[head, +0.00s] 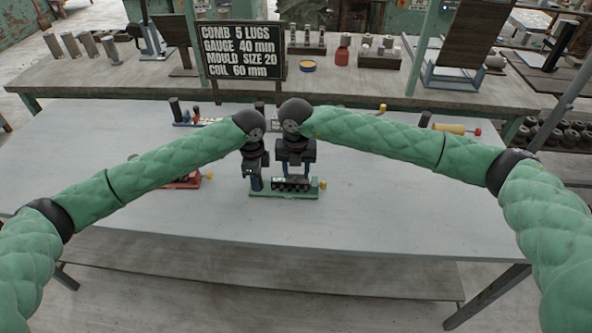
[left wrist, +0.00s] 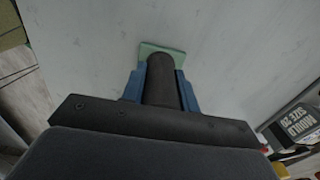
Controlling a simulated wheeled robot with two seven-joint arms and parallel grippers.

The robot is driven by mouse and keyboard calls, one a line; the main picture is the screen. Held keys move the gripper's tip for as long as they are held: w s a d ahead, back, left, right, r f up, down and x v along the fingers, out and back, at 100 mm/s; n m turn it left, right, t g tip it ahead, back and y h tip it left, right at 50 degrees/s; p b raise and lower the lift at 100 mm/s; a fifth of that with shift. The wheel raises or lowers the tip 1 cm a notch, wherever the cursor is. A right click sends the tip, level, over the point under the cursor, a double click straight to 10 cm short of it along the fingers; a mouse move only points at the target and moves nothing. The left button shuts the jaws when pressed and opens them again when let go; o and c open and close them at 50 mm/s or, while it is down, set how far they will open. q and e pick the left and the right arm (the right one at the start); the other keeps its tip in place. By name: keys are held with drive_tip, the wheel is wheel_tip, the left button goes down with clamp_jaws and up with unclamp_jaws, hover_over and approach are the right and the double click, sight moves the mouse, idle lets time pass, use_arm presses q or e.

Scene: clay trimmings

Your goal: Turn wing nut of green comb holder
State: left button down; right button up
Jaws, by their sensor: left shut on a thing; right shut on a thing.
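The green comb holder (head: 285,195) lies on the grey table in front of me, with a black toothed comb (head: 290,184) on it. Its yellow wing nut (head: 323,184) is at the right end, apart from both grippers. My left gripper (head: 256,184) is shut on the dark upright grip at the holder's left end. In the left wrist view the dark round grip (left wrist: 161,80) stands between the blue fingers, over the holder's green base (left wrist: 178,54). My right gripper (head: 294,174) is at the comb, shut on what looks like the comb; its fingertips are partly hidden.
A red holder (head: 183,184) with a yellow nut stands to the left, partly behind my left arm. A blue holder (head: 190,123) is further back. A sign (head: 243,52) reads comb 5 lugs, gauge 40 mm. The table front is clear.

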drive_tip(key=n, duration=0.7)
idle(0.6)
drive_tip(key=o, duration=1)
wheel_tip(320, 180, up, 12)
idle(0.3)
use_arm(q)
drive_tip(key=c, duration=1)
unclamp_jaws()
